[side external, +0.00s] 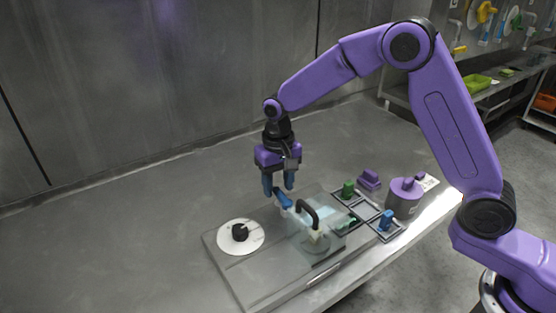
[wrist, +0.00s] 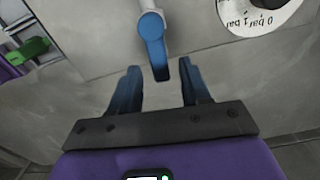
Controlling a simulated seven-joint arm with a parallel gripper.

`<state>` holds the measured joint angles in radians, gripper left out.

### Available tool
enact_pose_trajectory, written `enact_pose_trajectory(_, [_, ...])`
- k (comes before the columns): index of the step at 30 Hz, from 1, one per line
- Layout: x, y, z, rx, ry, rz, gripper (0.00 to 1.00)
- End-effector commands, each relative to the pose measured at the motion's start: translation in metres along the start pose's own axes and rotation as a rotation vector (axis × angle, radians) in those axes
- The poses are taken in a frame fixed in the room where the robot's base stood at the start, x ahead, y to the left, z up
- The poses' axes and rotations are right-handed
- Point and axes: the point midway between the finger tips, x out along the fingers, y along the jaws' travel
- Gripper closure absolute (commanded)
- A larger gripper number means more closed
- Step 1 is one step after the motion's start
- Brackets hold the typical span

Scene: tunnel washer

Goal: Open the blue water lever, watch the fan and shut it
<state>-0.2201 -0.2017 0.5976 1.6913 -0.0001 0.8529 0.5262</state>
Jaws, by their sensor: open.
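The blue water lever (side external: 283,200) sits on a pale fitting at the back of the grey panel (side external: 232,270). In the wrist view the lever (wrist: 153,45) points toward my gripper, its free end reaching between the fingers. My gripper (side external: 279,187) is open, fingers pointing down, at the lever. The wrist view shows a finger on each side of the lever with a gap at both sides. A clear box (side external: 325,217) with a black handle stands right of the lever. A pale round part is inside it; I cannot tell whether it is the fan.
A white dial (side external: 257,243) with a black knob lies at the panel's left; its wrist view print (wrist: 262,22) reads "0 bar" and "1 bar". Right of the box are frames with green (side external: 348,188) and blue (side external: 387,220) pieces and a purple canister (side external: 403,200). The left counter is clear.

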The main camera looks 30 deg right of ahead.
Motion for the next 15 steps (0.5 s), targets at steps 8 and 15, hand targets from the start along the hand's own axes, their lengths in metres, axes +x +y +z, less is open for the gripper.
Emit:
enact_pose_trajectory(8, [-0.048, -0.001, -0.001, 0.000, 0.007, -0.004, 0.53])
enact_pose_trajectory(15, [-0.099, -0.001, -0.001, -0.001, 0.007, -0.004, 0.53])
